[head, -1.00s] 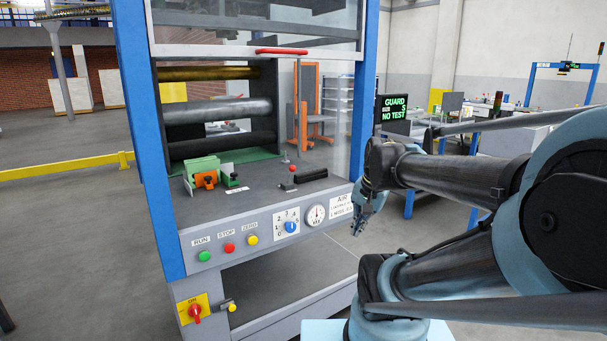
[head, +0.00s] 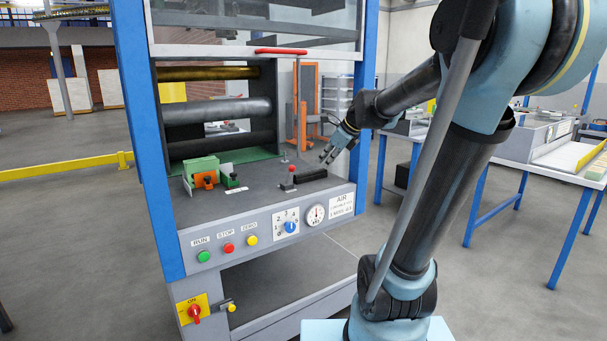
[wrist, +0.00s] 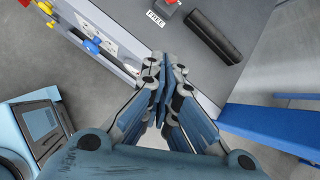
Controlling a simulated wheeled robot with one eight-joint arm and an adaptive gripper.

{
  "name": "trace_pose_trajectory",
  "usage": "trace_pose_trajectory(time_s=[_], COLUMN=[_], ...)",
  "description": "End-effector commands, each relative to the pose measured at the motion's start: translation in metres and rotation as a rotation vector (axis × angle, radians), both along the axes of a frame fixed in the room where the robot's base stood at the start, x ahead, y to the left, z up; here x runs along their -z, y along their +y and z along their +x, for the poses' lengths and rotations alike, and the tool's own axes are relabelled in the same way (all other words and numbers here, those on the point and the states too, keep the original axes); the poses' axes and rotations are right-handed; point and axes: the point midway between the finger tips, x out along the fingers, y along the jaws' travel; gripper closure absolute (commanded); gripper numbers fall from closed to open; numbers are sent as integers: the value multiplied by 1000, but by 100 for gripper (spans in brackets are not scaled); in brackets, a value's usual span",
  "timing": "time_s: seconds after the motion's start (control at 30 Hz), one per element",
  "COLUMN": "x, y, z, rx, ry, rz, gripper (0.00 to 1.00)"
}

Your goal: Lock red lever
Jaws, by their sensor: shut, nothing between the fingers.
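The red lever (head: 291,171) is a short lever with a red knob on the machine's grey deck, left of a black bar. In the wrist view its red part (wrist: 171,3) shows at the top edge, partly cut off, with a label reading FREE (wrist: 156,18) beside it. My gripper (head: 330,153) is shut and empty, up and to the right of the lever, near the deck's right side. In the wrist view my gripper (wrist: 164,68) points toward the deck, apart from the lever and the bar.
The black bar (head: 311,174) lies just right of the lever. A blue post (head: 365,120) flanks the deck. The raised guard with a red handle (head: 281,51) is above. Green and orange clamps (head: 205,178) stand left. A blue dial (wrist: 92,46) and buttons line the front panel.

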Motion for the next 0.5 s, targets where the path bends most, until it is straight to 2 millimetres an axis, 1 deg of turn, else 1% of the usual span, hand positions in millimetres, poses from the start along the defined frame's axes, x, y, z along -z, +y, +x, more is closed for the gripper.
trace_pose_trajectory(time_s=[0.33, 0.5], x=[2, 14], y=[1, 7], z=[1, 8], rx=[-1, -3], ry=[0, 0], rz=[-2, -3], gripper=[100, 100])
